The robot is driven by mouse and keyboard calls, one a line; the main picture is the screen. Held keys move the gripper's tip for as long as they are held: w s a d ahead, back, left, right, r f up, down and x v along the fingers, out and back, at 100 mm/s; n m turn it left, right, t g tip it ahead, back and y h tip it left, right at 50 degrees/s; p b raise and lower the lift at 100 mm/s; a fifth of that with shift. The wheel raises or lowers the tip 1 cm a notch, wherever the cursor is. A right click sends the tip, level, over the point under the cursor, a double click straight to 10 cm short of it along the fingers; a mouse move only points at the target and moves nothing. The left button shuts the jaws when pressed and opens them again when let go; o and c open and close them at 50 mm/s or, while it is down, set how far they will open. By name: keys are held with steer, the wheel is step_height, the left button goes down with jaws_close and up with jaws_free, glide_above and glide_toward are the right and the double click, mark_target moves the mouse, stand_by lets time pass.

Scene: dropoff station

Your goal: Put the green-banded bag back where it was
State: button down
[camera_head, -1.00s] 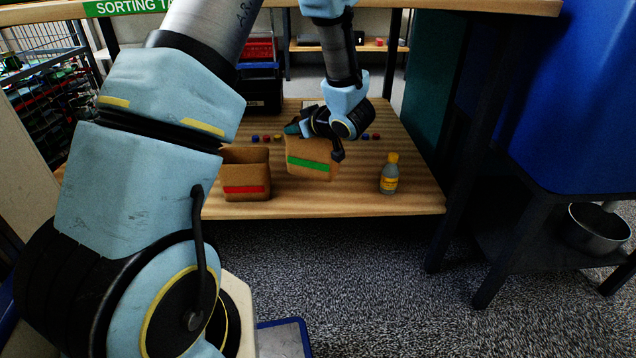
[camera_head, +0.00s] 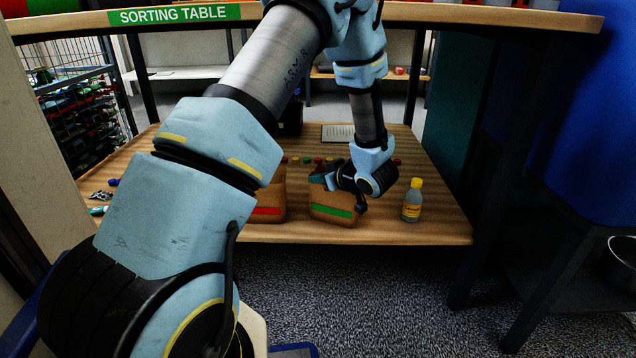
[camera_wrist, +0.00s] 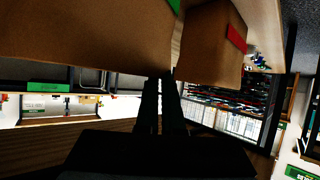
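The green-banded bag (camera_head: 322,197), brown and open-topped, is at the front of the lower wooden board. It looks slightly turned or tilted, and its base seems to be at the board. My gripper (camera_head: 327,180) is at its top rim, partly hidden behind my wrist. In the wrist view the bag (camera_wrist: 85,38) fills the upper left, and my gripper's fingers (camera_wrist: 161,85) are close together at its edge, seemingly pinching its wall. The exact grip is dark and hard to see.
A red-banded bag (camera_head: 272,200) stands just left, partly behind my arm; it also shows in the wrist view (camera_wrist: 208,50). A yellow-capped bottle (camera_head: 412,203) stands to the right. Small coloured pieces and a paper sheet (camera_head: 338,133) lie behind. The sorting table top (camera_head: 420,13) is overhead.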

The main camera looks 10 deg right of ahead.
steer(key=c, duration=1)
jaws_free()
steer(key=shift+c, duration=0.2)
steer(key=p+v, duration=0.4)
steer(key=v, duration=0.8)
steer(key=w+a+r+m+g+h, duration=0.2)
steer(key=w+a+r+m+h, duration=0.15)
steer(key=w+r+h, duration=0.2)
steer(key=s+a+r+m+g, duration=0.2)
steer(key=s+a+m+g, duration=0.2)
steer(key=s+a, duration=1.2)
steer(key=a+g, duration=0.3)
steer(key=shift+s+a+g, duration=0.2)
steer(key=shift+a+g, duration=0.1)
